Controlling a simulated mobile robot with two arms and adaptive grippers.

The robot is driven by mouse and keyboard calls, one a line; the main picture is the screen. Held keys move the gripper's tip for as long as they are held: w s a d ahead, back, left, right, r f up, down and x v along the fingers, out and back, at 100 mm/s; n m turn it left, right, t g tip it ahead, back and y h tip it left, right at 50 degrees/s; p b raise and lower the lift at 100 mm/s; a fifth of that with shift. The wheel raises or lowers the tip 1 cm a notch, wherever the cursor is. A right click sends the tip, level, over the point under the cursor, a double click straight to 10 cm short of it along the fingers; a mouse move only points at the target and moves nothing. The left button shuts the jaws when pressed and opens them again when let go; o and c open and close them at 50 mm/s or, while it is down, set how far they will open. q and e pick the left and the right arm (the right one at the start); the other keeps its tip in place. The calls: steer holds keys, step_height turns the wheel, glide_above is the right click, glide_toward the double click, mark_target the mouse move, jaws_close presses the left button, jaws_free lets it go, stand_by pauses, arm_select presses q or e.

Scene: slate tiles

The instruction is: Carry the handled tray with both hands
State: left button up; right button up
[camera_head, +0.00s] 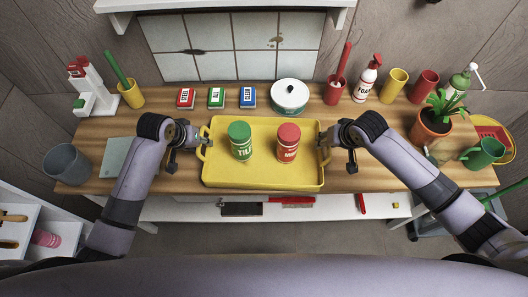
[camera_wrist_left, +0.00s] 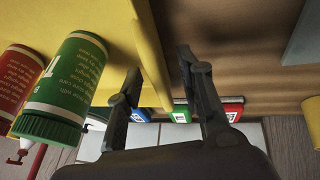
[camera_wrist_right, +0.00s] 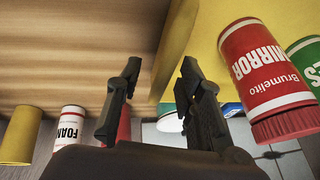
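The yellow handled tray (camera_head: 263,178) sits on the wooden bench near its front edge. A green tin (camera_head: 240,142) and a red tin (camera_head: 288,142) stand upright in it. My left gripper (camera_head: 204,141) is at the tray's left handle, and my right gripper (camera_head: 326,141) is at the right handle. In the left wrist view, the left fingers (camera_wrist_left: 160,62) are apart, with the tray's yellow edge between them. In the right wrist view, the right fingers (camera_wrist_right: 160,62) are likewise apart at the tray's edge. The fingers partly hide the handles, and I see no firm contact.
Red, green and blue boxes (camera_head: 216,97) and a white pot (camera_head: 289,96) stand behind the tray. A grey bucket (camera_head: 67,164) is far left. A potted plant (camera_head: 431,127) and green can (camera_head: 484,153) stand right. A white shelf (camera_head: 330,207) runs below the bench.

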arm_select(q)
jaws_close()
arm_select(e)
jaws_close()
stand_by(0.4)
